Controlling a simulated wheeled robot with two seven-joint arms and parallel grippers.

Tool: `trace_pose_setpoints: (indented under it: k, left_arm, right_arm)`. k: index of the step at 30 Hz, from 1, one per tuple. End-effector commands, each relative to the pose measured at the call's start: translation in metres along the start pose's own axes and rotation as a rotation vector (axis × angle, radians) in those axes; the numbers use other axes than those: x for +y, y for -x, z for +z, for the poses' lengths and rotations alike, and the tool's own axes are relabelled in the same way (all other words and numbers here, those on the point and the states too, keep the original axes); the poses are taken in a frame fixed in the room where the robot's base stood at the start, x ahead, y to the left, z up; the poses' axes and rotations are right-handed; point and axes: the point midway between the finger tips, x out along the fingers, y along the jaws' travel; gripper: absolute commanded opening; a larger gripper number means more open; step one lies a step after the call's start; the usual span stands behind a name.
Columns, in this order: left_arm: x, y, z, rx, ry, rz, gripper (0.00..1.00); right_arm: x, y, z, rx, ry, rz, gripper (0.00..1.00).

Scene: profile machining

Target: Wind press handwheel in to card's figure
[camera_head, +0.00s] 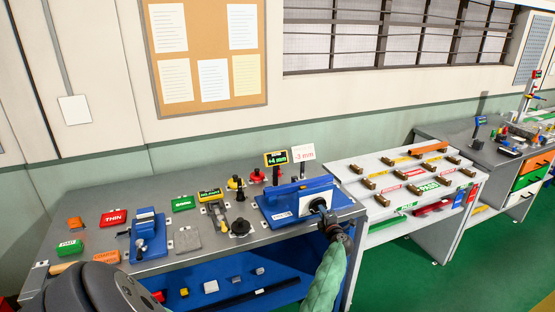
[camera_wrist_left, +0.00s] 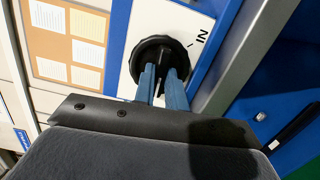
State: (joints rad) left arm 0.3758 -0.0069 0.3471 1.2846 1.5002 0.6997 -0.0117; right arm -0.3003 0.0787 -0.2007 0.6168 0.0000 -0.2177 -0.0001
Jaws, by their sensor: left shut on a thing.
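The blue press (camera_head: 290,198) stands at the right end of the grey bench. Its black handwheel (camera_head: 319,205) is on a white face at the press's right front. My left gripper (camera_head: 327,219) is at the handwheel. In the left wrist view, the two blue fingers (camera_wrist_left: 163,88) are shut on the middle part of the handwheel (camera_wrist_left: 148,53), beside an "IN" mark (camera_wrist_left: 202,36). A lit display (camera_head: 276,158) above the press reads about +4 mm. The white card (camera_head: 303,153) beside it shows a red figure in mm, seemingly -3. My right gripper is not in view.
The bench (camera_head: 160,266) also holds a blue vise (camera_head: 148,236), a red THIN block (camera_head: 114,217), green blocks and a small gauge with a display (camera_head: 210,194). A white table (camera_head: 372,160) with profile pieces stands close on the right.

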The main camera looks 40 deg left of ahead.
Motion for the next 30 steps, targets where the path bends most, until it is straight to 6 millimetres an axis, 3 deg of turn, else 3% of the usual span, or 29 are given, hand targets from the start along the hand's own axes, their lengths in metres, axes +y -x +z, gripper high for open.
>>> trace_pose_setpoints:
  k: [5, 9, 22, 30]
  left_arm:
    - [0.0, 0.002, 0.001, -0.002, -0.046, -0.01, 0.0]
    - [-0.002, 0.001, 0.001, -0.001, -0.119, -0.021, 0.0]
    - [-0.002, 0.001, 0.001, -0.001, -0.162, -0.027, 0.0]
    - [-0.002, 0.002, 0.001, -0.001, -0.363, -0.06, 0.0]
  right_arm:
    - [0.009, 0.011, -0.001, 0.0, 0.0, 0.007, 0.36]
    - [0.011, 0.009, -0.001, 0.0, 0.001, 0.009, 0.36]
    - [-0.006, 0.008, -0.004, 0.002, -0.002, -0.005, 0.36]
    - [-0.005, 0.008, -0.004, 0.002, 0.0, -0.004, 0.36]
